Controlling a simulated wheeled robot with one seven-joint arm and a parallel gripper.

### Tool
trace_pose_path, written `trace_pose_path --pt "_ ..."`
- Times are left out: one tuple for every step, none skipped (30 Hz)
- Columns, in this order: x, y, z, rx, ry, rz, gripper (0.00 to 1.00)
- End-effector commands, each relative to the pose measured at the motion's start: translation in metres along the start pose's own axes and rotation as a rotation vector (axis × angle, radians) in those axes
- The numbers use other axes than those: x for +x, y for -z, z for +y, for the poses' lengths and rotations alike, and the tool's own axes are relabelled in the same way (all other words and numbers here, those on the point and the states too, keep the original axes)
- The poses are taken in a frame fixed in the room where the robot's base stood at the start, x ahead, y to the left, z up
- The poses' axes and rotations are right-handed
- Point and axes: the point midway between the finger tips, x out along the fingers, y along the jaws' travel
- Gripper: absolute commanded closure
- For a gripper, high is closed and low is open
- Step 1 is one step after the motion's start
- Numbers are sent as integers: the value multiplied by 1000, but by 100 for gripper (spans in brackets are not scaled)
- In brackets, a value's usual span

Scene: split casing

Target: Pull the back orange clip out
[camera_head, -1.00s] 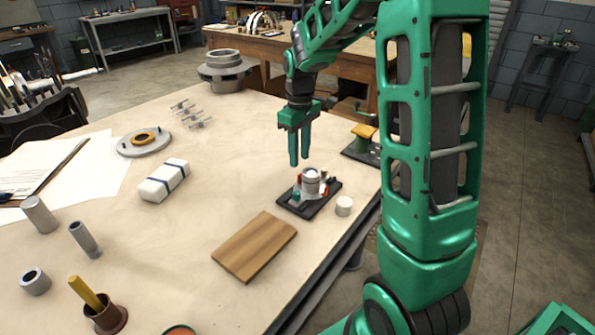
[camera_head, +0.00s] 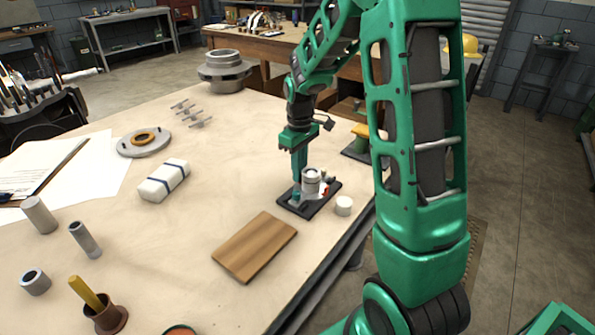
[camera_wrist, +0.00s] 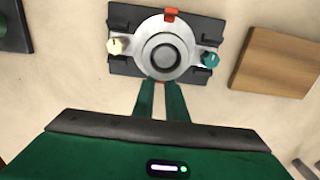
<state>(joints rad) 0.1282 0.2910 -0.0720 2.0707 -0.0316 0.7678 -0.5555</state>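The split casing (camera_wrist: 164,52) is a round grey and silver piece on a dark base plate (camera_wrist: 207,75); it also stands upright on the table in the head view (camera_head: 311,176). In the wrist view, an orange-red clip (camera_wrist: 171,14) sits at the casing's top edge, a cream knob (camera_wrist: 117,46) at its left and a teal knob (camera_wrist: 210,59) at its right. My gripper (camera_wrist: 160,84) has its fingers a little apart, tips at the casing edge opposite that clip. In the head view my gripper (camera_head: 299,178) reaches down at the casing's far left side.
A wooden board (camera_head: 254,246) lies in front of the casing, and a small white cylinder (camera_head: 344,206) stands close to its right. A yellow-topped green fixture (camera_head: 361,140) stands behind it. The table left of the casing is clear up to the white wrapped block (camera_head: 164,180).

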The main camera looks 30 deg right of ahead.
Motion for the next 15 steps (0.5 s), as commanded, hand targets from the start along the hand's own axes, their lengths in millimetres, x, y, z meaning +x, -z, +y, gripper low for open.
trace_pose_path --pt "0 0 0 0 0 0 100" --pt "0 0 0 0 0 0 100" --pt "0 1 0 0 0 0 100" --pt "0 3 0 -1 0 0 100" --pt "0 6 0 -1 0 0 100" --pt "0 11 0 -2 -1 1 100" --pt "0 14 0 -2 -1 1 100" --pt "0 16 0 -2 -1 1 100" --pt "0 17 0 -1 -1 1 100" --pt "0 17 0 -1 -1 1 100" --pt "0 17 0 -1 -1 2 100" --pt "0 18 0 -1 -1 3 100" --pt "0 18 0 -2 -1 3 100" --pt "0 18 0 -2 -1 4 100" --pt "-1 18 0 -2 -2 4 100"
